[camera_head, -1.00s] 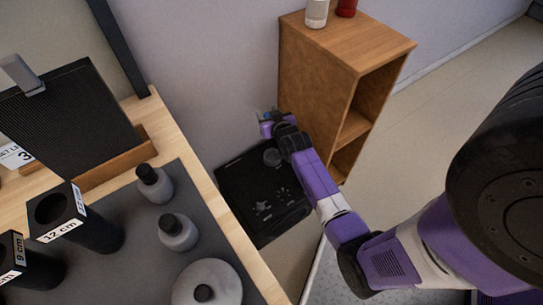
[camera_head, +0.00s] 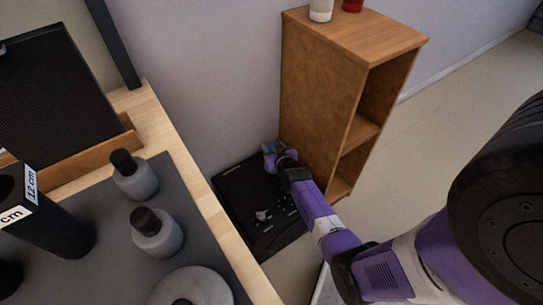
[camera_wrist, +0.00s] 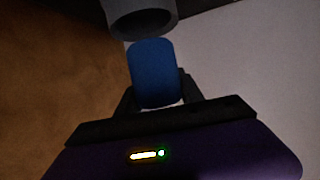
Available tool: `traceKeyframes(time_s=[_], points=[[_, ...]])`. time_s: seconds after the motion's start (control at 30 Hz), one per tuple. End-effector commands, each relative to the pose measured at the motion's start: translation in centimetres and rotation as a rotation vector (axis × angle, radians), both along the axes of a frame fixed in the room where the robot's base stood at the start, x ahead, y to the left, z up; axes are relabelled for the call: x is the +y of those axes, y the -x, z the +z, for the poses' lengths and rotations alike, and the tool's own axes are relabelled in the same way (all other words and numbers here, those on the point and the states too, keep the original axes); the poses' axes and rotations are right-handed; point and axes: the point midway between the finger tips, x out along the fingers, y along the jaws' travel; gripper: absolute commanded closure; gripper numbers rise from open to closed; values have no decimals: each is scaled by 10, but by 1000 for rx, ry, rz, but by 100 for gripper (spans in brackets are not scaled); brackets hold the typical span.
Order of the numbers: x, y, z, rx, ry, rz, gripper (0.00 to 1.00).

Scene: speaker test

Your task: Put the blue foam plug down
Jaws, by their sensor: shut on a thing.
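The blue foam plug (camera_wrist: 153,72) is a rounded blue piece between the dark fingers of my gripper (camera_wrist: 156,88) in the wrist view. My gripper is shut on it. A grey, round, hollow-looking end (camera_wrist: 141,20) lies just beyond the plug, and I cannot tell if they touch. In the head view my gripper (camera_head: 271,152) reaches low beside the wooden shelf, near the far corner of a black panel (camera_head: 240,190). A small blue patch shows at its tip there. The fingertips are too small to make out in that view.
The wooden shelf (camera_head: 318,85) stands right of my gripper, with a white container (camera_head: 321,10) and a red one (camera_head: 352,4) on top. The table (camera_head: 205,190) at left holds grey bottles (camera_head: 157,232) and a black tube (camera_head: 55,228). The black panel carries several small light pieces.

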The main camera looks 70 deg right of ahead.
Motion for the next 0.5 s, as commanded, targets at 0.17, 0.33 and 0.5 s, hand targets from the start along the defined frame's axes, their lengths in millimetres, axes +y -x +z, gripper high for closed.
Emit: traceKeyframes(time_s=[0.17,0.33,0.5], points=[[0,0,-19,-1,-1,-2,92],[0,0,-40,-2,-1,-1,92],[0,0,-41,-1,0,0,92]])
